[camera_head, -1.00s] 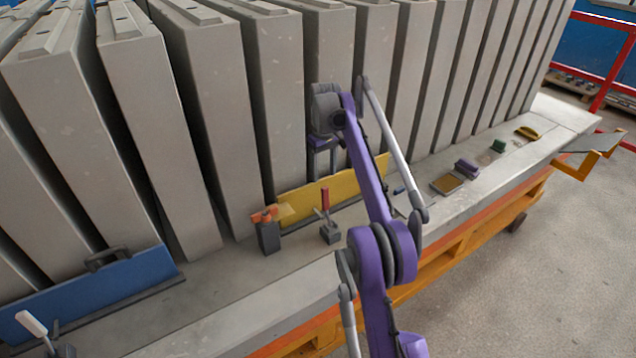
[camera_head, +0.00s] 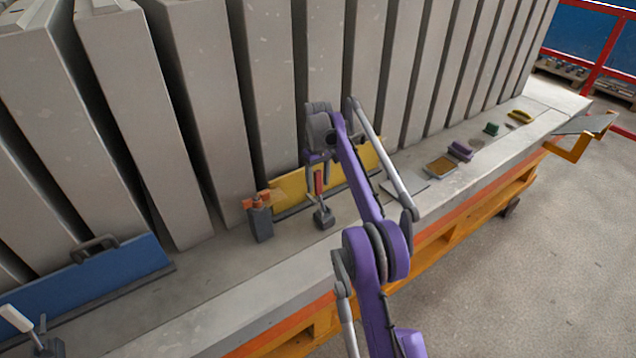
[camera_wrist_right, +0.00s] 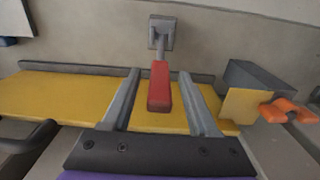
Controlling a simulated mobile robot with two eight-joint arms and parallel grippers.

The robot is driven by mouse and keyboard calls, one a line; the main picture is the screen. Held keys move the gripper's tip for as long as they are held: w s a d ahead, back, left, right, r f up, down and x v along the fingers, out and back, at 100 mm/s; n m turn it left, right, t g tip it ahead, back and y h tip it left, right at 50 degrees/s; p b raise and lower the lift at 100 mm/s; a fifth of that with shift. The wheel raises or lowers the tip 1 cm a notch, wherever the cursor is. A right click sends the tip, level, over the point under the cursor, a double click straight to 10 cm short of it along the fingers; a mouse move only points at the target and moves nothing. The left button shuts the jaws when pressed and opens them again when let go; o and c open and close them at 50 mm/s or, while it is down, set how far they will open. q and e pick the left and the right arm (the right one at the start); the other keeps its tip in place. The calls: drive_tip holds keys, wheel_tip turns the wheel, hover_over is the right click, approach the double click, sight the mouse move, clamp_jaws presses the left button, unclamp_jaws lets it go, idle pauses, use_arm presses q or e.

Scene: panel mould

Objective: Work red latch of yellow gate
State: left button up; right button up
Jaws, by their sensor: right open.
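The yellow gate (camera_head: 290,192) stands upright along the foot of the grey panels; its yellow face also fills much of the right wrist view (camera_wrist_right: 60,98). In front of it is the red latch (camera_head: 318,183), its red handle standing up from a small grey base (camera_head: 324,218). My right gripper (camera_head: 318,167) is just above the latch, and its arm hides part of the gate. In the right wrist view my open fingers (camera_wrist_right: 160,76) lie on either side of the red handle (camera_wrist_right: 159,90), with gaps on both sides. My left gripper is out of view.
A dark block with orange handles (camera_head: 260,222) stands at the gate's left end. A blue gate (camera_head: 95,275) with a white-handled latch (camera_head: 18,320) is at lower left. Several small items, including a purple block (camera_head: 460,150), lie on the ledge to the right.

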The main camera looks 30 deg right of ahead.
clamp_jaws()
idle(0.3)
idle(1.1)
